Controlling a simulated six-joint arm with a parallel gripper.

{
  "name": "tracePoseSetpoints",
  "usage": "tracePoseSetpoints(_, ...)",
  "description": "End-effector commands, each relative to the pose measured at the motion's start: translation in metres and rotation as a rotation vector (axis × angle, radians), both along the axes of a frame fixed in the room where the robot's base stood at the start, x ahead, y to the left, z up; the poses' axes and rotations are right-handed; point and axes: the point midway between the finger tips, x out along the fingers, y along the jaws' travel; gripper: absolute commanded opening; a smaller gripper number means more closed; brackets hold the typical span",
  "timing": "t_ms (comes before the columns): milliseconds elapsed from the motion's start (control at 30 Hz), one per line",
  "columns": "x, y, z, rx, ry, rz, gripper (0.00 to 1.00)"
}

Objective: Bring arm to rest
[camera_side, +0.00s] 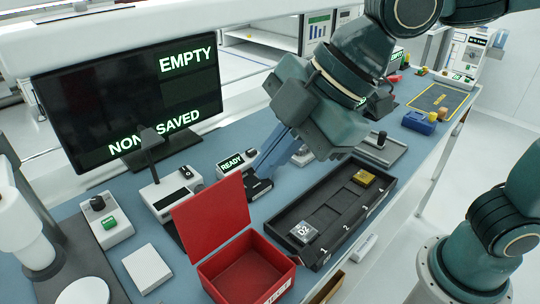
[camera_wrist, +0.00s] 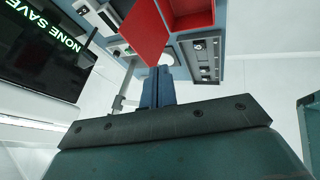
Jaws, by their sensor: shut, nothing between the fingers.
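My gripper (camera_side: 262,168) hangs over the blue bench, pointing down and to the left, with its narrow blue fingers together. In the side view its tips overlap a small black device (camera_side: 258,187) beside the READY display (camera_side: 231,163); I cannot tell the height between them. In the wrist view the blue fingers (camera_wrist: 158,72) lie side by side with nothing held, in front of the red box (camera_wrist: 192,14) and its lid. The upper part of the bench is hidden behind my arm in the side view.
The red box (camera_side: 286,271) stands open at the bench's front, its lid raised. A black numbered tray (camera_side: 333,216) holds a silver block (camera_side: 303,231) and a gold block (camera_side: 363,178). A monitor (camera_side: 120,100) reading EMPTY and NONE SAVED stands at the left.

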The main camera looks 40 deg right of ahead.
Motion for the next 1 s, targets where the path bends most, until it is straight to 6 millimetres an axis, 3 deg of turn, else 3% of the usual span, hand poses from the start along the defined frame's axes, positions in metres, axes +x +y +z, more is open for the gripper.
tracePoseSetpoints(200,-0.006,-0.008,0.018,0.000,0.000,0.000,0.00)
tracePoseSetpoints(633,-0.005,-0.020,0.020,0.005,0.009,-0.042,0.00)
tracePoseSetpoints(767,-0.003,-0.043,0.019,0.019,0.029,-0.133,0.00)
tracePoseSetpoints(1000,-0.007,-0.113,0.010,0.074,0.090,-0.436,0.00)
